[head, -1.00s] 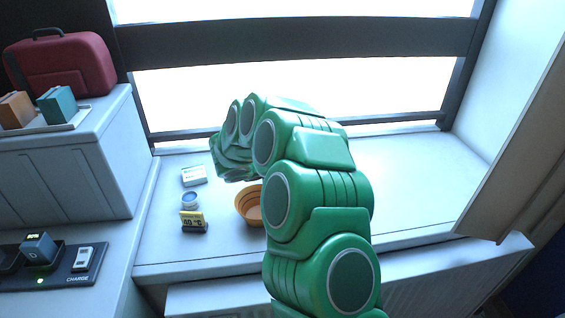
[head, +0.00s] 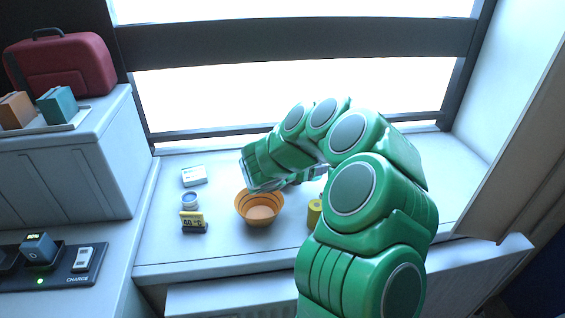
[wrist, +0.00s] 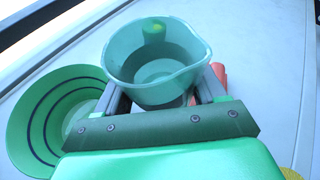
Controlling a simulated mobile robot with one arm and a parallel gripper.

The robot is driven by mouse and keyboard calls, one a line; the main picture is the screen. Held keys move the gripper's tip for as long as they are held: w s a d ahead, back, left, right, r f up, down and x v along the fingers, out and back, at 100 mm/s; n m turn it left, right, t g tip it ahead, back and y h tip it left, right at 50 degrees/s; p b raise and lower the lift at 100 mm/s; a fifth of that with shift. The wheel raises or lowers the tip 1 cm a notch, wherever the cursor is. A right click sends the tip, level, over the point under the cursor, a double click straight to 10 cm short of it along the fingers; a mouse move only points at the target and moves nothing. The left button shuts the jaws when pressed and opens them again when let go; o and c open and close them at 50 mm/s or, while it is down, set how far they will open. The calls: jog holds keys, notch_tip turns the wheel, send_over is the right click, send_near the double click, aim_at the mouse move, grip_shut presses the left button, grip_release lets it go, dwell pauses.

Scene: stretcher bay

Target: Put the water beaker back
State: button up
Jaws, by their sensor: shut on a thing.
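In the wrist view my gripper (wrist: 163,92) is shut on a teal beaker (wrist: 130,88) with a pouring lip. The beaker stands between the two fingers, its open mouth towards the camera. A liquid level seems to show inside, with a yellow-green spot near the far wall. In the head view my arm reaches over the sill and bends down to the left; the fingers and beaker are mostly hidden behind it.
A ringed orange bowl (head: 259,208) stands on the sill (head: 210,245), just left of my arm. A ringed bowl (wrist: 35,125), looking green, lies left of the beaker in the wrist view. A yellow display (head: 193,222), small jar (head: 190,201), white box (head: 194,176) and yellow cylinder (head: 315,213) stand nearby.

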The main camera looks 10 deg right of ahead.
jog(key=shift+s+d+f+m+t+y, duration=0.25)
jog(key=shift+s+d+m+t+y, duration=0.15)
jog(key=shift+m, duration=0.3)
